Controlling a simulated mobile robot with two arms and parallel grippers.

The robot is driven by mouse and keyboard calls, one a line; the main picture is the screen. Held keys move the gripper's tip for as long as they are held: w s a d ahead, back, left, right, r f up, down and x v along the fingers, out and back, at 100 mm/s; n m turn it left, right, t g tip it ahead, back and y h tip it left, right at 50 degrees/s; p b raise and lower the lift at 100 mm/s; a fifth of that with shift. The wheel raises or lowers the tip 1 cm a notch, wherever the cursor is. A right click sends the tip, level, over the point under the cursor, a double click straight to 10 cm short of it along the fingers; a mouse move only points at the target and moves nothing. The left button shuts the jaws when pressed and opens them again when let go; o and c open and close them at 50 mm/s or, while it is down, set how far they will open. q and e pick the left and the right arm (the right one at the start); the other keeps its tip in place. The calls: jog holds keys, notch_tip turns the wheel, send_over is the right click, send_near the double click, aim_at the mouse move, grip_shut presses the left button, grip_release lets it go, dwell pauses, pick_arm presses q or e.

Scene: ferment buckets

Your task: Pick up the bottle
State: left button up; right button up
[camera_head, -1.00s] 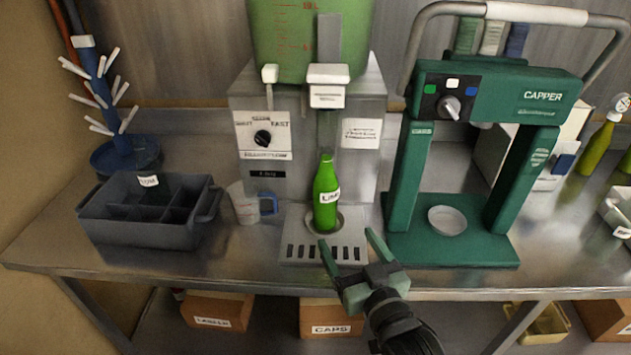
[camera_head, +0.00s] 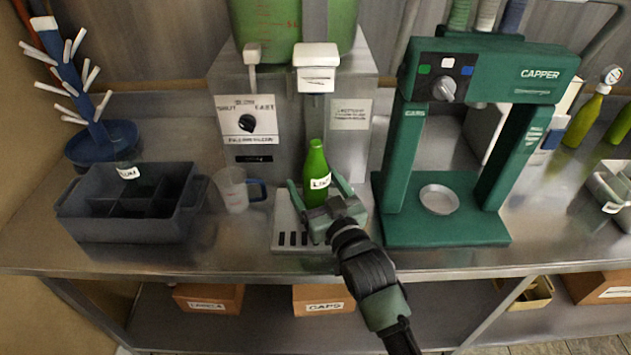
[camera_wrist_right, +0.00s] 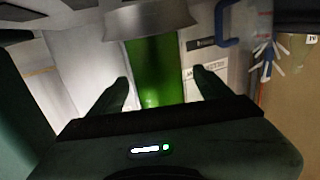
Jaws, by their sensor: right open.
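The green bottle (camera_head: 316,165) with a white label stands upright on the filler's metal drip tray (camera_head: 291,232), under the white spout. My right gripper (camera_head: 313,184) is open, with one finger on each side of the bottle's body. In the right wrist view the green bottle (camera_wrist_right: 155,72) shows between the two open fingers (camera_wrist_right: 160,92), with a gap on either side. The lower part of the bottle is hidden behind the gripper in the head view. My left gripper is not in view.
A measuring jug (camera_head: 234,190) with a blue handle stands just left of the tray. A dark grey divided crate (camera_head: 130,228) is further left. The green capper (camera_head: 440,240) stands close on the right. The filler's white spout (camera_head: 316,56) hangs above the bottle.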

jog(key=shift+c, duration=0.9)
jog(key=c, duration=1.5)
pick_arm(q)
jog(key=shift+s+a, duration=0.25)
pick_arm(e)
jog(key=shift+r, duration=0.15)
grip_shut()
